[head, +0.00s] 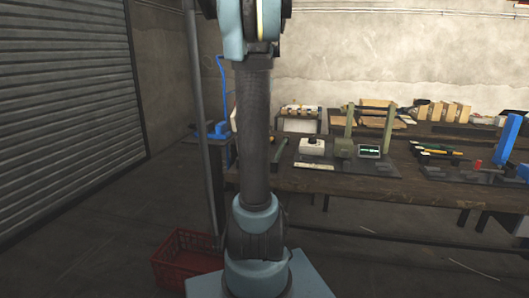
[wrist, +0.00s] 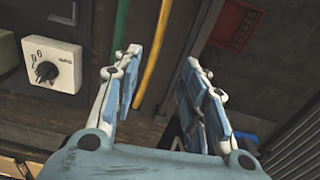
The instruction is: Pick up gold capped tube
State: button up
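I cannot make out a gold capped tube for certain in either view. In the head view, small pale and gold cylinder-like items (head: 301,109) lie on a stand at the back of the bench, too small to identify. My gripper (wrist: 160,58) shows in the wrist view, its two fingers spread apart with nothing between them. In the head view my arm rises out of the top of the picture and the gripper is out of sight.
The wrist view shows a white dial panel (wrist: 52,66), green and yellow strips (wrist: 150,50), and a red crate (wrist: 236,24). The crate (head: 183,258) stands on the floor.

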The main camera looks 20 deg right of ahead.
jog(key=w+d, duration=0.3)
jog(key=d, duration=0.1)
jog(key=shift+m, duration=0.3)
jog(key=f, duration=1.1)
jog(key=shift+a, duration=0.25)
jog(key=shift+a+f, duration=0.2)
jog(key=shift+f, duration=2.65)
jog(key=shift+s, duration=0.1)
grip_shut()
